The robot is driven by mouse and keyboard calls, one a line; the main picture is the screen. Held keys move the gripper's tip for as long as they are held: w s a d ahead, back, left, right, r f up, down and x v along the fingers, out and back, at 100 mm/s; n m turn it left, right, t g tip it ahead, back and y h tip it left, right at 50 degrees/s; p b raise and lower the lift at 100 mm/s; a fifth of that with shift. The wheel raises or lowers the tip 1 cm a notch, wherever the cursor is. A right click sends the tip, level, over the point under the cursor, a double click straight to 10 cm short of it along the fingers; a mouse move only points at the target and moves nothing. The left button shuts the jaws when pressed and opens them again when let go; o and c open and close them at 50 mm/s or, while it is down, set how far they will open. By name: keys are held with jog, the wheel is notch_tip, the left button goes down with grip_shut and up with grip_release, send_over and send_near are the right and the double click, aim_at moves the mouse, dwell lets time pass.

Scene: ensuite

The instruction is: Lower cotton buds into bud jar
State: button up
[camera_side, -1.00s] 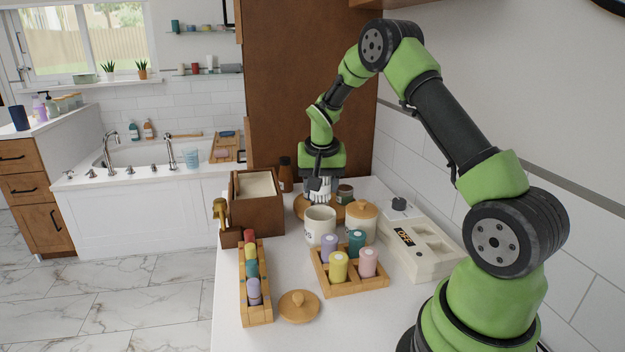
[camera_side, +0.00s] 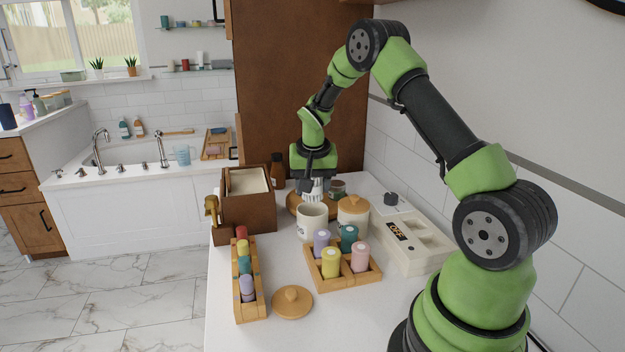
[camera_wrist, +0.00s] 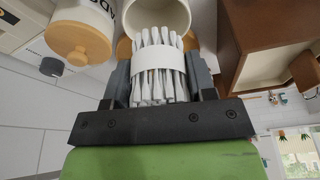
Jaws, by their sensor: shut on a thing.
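My gripper (camera_side: 314,182) is shut on a bundle of white cotton buds (camera_wrist: 150,88) bound by a white band (camera_wrist: 157,56). The buds point down, and the gripper is above and slightly behind the bud jar in the side view. The bud jar (camera_side: 311,228) is a white open jar standing upright on the counter. Its mouth also shows at the top of the wrist view (camera_wrist: 170,12), just beyond the bud tips. The side view does not show clearly whether the tips are over the opening. A round wooden lid (camera_side: 292,303) lies on the counter in front.
A lidded white jar (camera_side: 353,217) stands close right of the bud jar. A brown box (camera_side: 248,213) is at left. A wooden tray of coloured bottles (camera_side: 345,281) and a narrow rack (camera_side: 251,303) are in front. A device reading OFF (camera_side: 410,250) is at right.

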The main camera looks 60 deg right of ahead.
jog(key=shift+s+f, duration=0.15)
jog(key=shift+f, duration=2.55)
jog(key=o, duration=0.8)
jog(key=shift+o, duration=0.9)
jog(key=v, duration=1.1)
jog(key=shift+w+r, duration=0.1)
jog(key=shift+w, duration=0.2)
jog(key=s+a+r+n+t, duration=0.3)
jog(key=s+a+r, duration=0.2)
jog(key=a+r, duration=0.6)
jog(key=s+a+r+n+t+y, duration=0.2)
jog(key=s+a+r+n+y, duration=0.1)
jog(key=s+a, duration=0.7)
jog(key=s+n+y, duration=0.1)
jog(key=s, duration=0.3)
jog(key=shift+a+t, duration=0.3)
jog(key=shift+a, duration=0.05)
